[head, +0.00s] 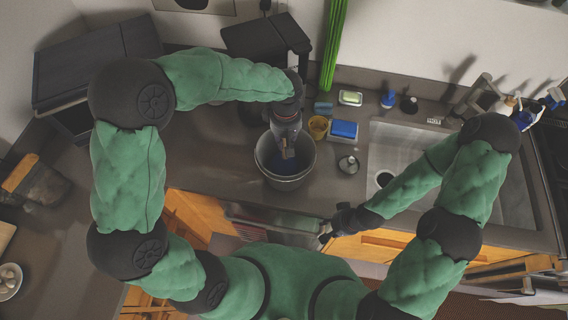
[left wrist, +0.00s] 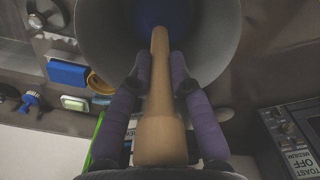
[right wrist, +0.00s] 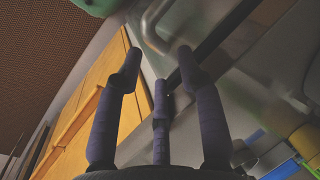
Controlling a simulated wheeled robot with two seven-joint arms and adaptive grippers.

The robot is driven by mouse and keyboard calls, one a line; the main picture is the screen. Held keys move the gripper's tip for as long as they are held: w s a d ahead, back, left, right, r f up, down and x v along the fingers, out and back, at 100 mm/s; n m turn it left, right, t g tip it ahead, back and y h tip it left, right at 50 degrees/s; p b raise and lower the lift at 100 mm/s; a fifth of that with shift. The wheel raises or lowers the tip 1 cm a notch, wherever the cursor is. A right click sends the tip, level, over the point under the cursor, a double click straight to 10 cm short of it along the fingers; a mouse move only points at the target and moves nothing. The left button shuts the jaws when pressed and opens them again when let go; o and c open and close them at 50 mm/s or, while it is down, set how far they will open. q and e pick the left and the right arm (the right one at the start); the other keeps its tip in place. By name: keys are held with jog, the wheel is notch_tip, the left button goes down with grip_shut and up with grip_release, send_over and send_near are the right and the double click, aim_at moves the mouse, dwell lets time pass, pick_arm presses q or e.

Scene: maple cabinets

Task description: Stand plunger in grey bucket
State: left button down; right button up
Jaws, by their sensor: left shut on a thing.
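The grey bucket (head: 287,183) stands on the dark counter left of the sink, and its wall fills the top of the left wrist view (left wrist: 103,38). My left gripper (head: 287,142) is above the bucket, shut on the wooden handle of the plunger (left wrist: 158,88). The handle points down into the bucket, with a blue end (left wrist: 165,12) inside it. Whether that end touches the bucket floor I cannot tell. My right gripper (head: 333,232) is low by the counter's front edge, its fingers spread and empty in the right wrist view (right wrist: 155,75).
The sink (head: 405,145) lies further right. A tall green ribbed object (head: 333,45) stands behind. The counter left of the bucket is clear.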

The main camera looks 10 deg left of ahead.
pick_arm(q)
jog(key=shift+f, duration=0.1)
pick_arm(e)
jog(key=shift+s+f, duration=0.25)
jog(key=shift+f, duration=0.1)
pick_arm(q)
jog(key=shift+w, duration=0.1)
jog(key=shift+w+f, duration=0.15)
jog(key=shift+w, duration=0.1)
jog(key=c, duration=1.4)
grip_release()
jog(key=shift+w, duration=0.15)
jog(key=o, duration=0.3)
jog(key=shift+o, duration=0.2)
jog(key=shift+s, duration=0.35)
pick_arm(e)
jog(key=shift+w, duration=0.25)
pick_arm(q)
jog(key=shift+w, duration=0.1)
pick_arm(e)
jog(key=shift+w, duration=0.1)
